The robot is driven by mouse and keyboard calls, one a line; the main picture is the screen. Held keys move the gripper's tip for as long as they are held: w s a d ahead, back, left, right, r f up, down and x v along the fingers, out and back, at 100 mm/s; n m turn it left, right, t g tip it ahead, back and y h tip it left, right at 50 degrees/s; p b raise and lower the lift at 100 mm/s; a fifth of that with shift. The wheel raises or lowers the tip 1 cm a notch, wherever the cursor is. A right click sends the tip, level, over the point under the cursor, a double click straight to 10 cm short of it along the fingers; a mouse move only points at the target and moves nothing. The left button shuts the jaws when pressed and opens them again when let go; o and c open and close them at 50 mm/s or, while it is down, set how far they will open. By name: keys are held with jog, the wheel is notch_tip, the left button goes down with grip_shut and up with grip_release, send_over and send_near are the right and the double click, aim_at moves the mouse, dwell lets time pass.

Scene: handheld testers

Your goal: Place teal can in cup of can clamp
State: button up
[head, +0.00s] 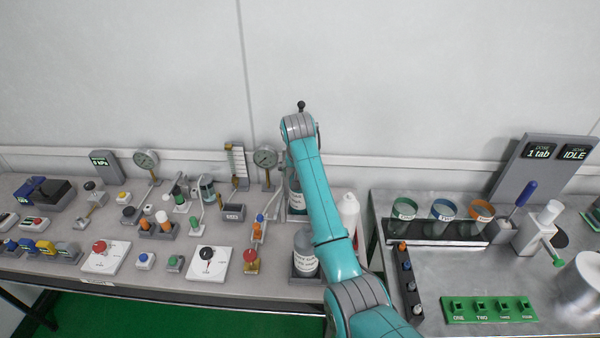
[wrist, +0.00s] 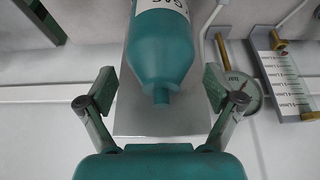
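The teal can (wrist: 160,45), with a white label and a narrow neck, is in the wrist view. It also shows in the head view (head: 295,183), partly covered by my arm. My gripper (wrist: 158,84) is open, with one finger on each side of the can's neck end and visible gaps on both sides. The fingers do not appear to touch the can. A pale grey plate (wrist: 137,118) lies behind the can in the wrist view. My gripper is hidden in the head view. I cannot pick out the clamp's cup with certainty.
A grey can (head: 304,248) stands in a dark holder in front of the teal can. A white bottle (head: 349,207) is close to the right of my arm. Gauges (head: 265,158) and a scale (head: 236,162) stand left. The right bench holds three coloured cups (head: 444,209).

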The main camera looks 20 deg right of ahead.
jog(key=shift+r, duration=0.1)
jog(key=v, duration=1.2)
